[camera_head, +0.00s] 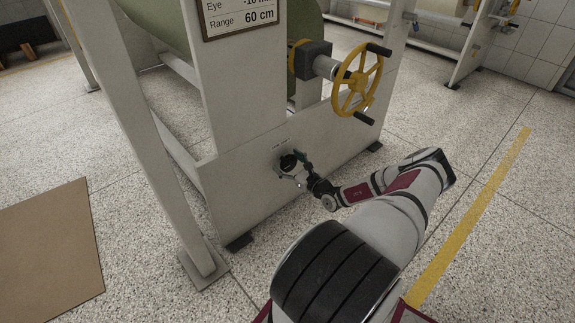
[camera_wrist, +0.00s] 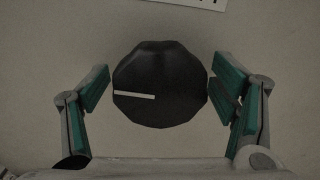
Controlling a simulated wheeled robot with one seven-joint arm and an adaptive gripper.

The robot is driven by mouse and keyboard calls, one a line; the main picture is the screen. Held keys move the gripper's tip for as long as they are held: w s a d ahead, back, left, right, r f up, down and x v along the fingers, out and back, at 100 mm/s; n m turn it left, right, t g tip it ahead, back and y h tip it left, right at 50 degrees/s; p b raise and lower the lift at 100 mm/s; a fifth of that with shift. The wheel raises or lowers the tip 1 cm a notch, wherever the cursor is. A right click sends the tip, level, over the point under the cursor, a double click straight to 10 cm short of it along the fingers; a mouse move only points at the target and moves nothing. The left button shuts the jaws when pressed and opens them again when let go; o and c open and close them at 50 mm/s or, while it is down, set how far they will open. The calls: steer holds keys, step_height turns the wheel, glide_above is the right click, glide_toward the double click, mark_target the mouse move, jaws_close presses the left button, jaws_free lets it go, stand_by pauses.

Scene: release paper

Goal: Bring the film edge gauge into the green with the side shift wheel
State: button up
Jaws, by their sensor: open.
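A yellow handwheel (camera_head: 357,80) with dark grips is mounted on the machine's side frame, and it may be the side shift wheel. My gripper (camera_head: 299,165) is below and to the left of it, at a round black knob (camera_head: 288,162) low on the frame. In the wrist view, my gripper (camera_wrist: 162,90) is open, with one teal-padded finger on each side of the black knob (camera_wrist: 165,70). The knob's white line points left. I cannot make out a film edge gauge.
A sign (camera_head: 240,14) on the frame reads "Eye -10 mm" and "Range 60 cm". A green roll (camera_head: 170,22) sits behind the frame. A brown board (camera_head: 45,250) lies on the left floor. A yellow floor line (camera_head: 470,225) runs along the clear right floor.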

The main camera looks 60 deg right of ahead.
steer(key=c, duration=1.2)
steer(key=shift+r+p, duration=0.1)
steer(key=shift+p, duration=0.4)
steer(key=shift+w+n+p, duration=0.1)
steer(key=shift+n+p, duration=0.7)
steer(key=shift+p, duration=0.15)
steer(key=shift+n+p, duration=1)
steer(key=o, duration=1.2)
